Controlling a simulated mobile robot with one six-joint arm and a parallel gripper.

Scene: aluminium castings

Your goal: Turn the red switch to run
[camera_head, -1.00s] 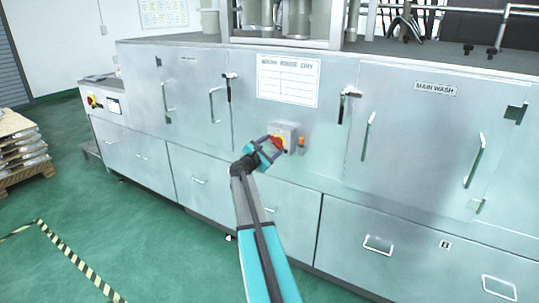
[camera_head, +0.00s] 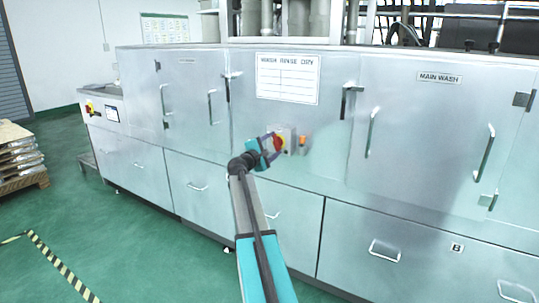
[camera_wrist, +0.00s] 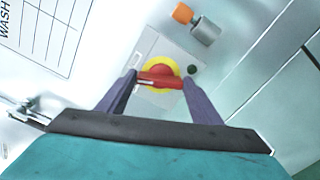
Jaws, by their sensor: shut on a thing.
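The red switch (camera_wrist: 160,78) is a red rotary handle on a yellow round plate, set on a small grey box (camera_wrist: 172,47) on the washer's front. In the wrist view its handle lies nearly level across the picture, between my two fingers. My gripper (camera_wrist: 158,82) is shut on the handle, one finger at each end. In the head view my gripper (camera_head: 272,146) reaches the switch box and partly covers it; the red handle (camera_head: 279,143) shows beside the fingers. Any run marking is too small to read.
An orange-capped cylinder (camera_wrist: 196,23) sticks out beside the switch box, close to the handle. A white chart (camera_head: 288,78) is above. Door handles (camera_head: 372,132) project at the right. A loaded pallet (camera_head: 18,160) stands at far left; green floor is open before the machine.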

